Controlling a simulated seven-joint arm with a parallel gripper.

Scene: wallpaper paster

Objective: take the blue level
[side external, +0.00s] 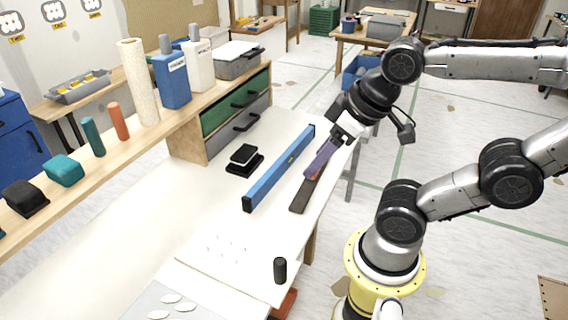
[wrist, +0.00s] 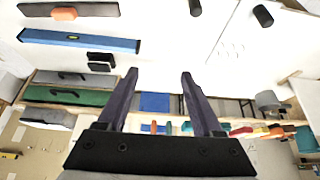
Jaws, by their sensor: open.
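The blue level (side external: 279,168) is a long blue bar lying on the white table, near the drawer unit. It also shows at the upper left of the wrist view (wrist: 80,39). My gripper (side external: 312,172) has purple fingers and appears just right of the level in the side view, overlapping a dark bar. In the wrist view my gripper (wrist: 159,73) is open and empty, with the level off to the left and not between the fingers. Its height above the table is hard to judge.
The dark bar (side external: 301,195) lies right of the level; an orange part (wrist: 64,13) shows on it in the wrist view. A black block (side external: 243,156) sits left of the level. A black cylinder (side external: 280,270) stands near the front edge. A shelf (side external: 133,134) holds bottles and rolls.

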